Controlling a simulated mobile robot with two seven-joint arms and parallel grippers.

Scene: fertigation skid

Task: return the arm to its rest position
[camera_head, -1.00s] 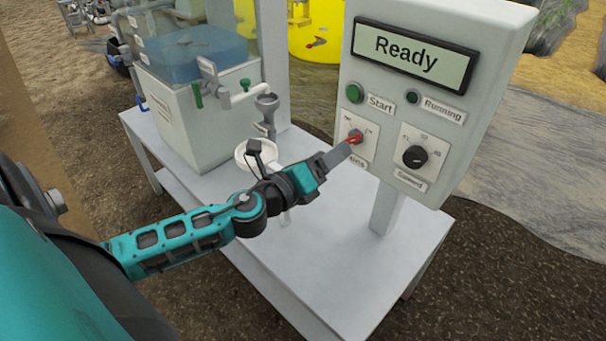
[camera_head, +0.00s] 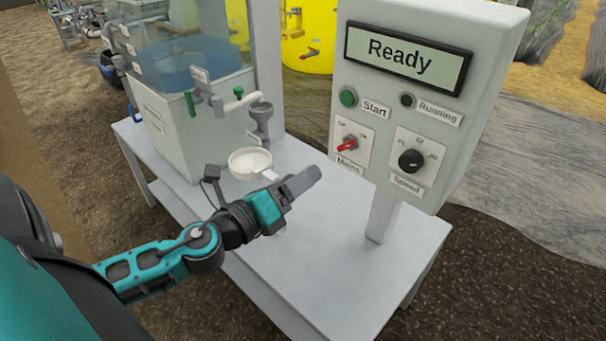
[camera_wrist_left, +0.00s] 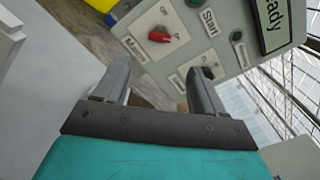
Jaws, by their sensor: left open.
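My left gripper (camera_head: 302,181) is above the white table, in front of and left of the control panel, apart from it. In the left wrist view its two fingers (camera_wrist_left: 160,85) stand apart with nothing between them. The panel (camera_head: 463,157) has a display reading "Ready". The red Mains knob (camera_head: 348,143) is clear of the gripper; it also shows in the left wrist view (camera_wrist_left: 160,36). My right gripper is in neither view.
The white table (camera_head: 335,270) has free room below and right of my gripper. A white round pan (camera_head: 250,163) is close behind the gripper, under a grey funnel (camera_head: 260,117). A tank (camera_head: 170,125) stands at the back left. The black Speed knob (camera_head: 411,160) is on the panel.

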